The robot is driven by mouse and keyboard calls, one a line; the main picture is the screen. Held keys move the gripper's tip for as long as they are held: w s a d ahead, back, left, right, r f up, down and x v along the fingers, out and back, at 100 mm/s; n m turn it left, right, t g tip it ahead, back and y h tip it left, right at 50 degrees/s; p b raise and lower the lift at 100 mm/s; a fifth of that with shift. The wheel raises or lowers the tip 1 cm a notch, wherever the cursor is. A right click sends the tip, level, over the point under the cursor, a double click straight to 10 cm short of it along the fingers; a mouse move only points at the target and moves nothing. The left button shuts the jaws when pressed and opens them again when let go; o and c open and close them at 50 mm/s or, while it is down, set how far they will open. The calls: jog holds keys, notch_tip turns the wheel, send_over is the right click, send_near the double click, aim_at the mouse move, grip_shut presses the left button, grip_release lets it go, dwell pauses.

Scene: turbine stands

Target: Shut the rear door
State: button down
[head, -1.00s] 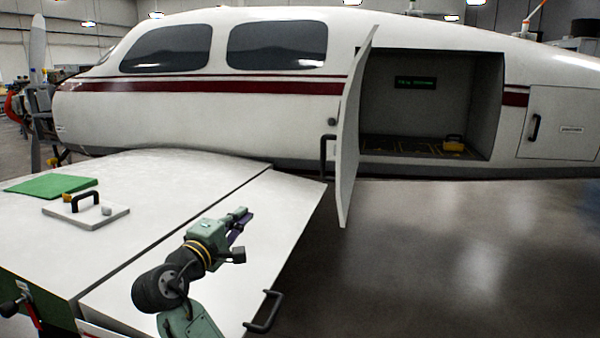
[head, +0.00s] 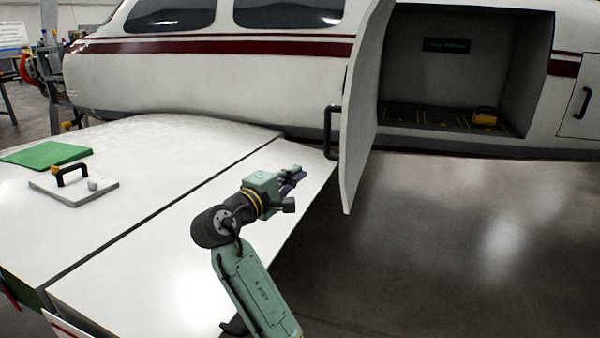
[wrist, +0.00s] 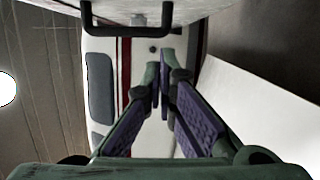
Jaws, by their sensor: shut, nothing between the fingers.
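The open door (head: 362,110) is a white panel standing out from the aircraft's side at the left edge of a cargo opening (head: 440,70). Its black bar handle (head: 332,132) is on the face toward the left. My gripper (head: 297,172) is over the wing, left of and below the handle, apart from it. In the wrist view the handle (wrist: 126,33) crosses the top, on the pale door panel (wrist: 65,6), beyond the fingers. My gripper's fingertips (wrist: 162,68) are close together and empty there.
The white wing (head: 140,230) fills the lower left, under my arm. A green sheet (head: 45,153) and a white plate with a handle (head: 75,187) lie on it. A yellow box (head: 485,117) sits inside the opening. The floor (head: 460,230) right of the door is clear.

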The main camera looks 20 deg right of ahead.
jog(key=w+d, duration=0.2)
jog(key=d, duration=0.6)
jog(key=shift+w+d+r, duration=0.15)
jog(key=shift+w+d, duration=0.15)
jog(key=shift+d, duration=0.05)
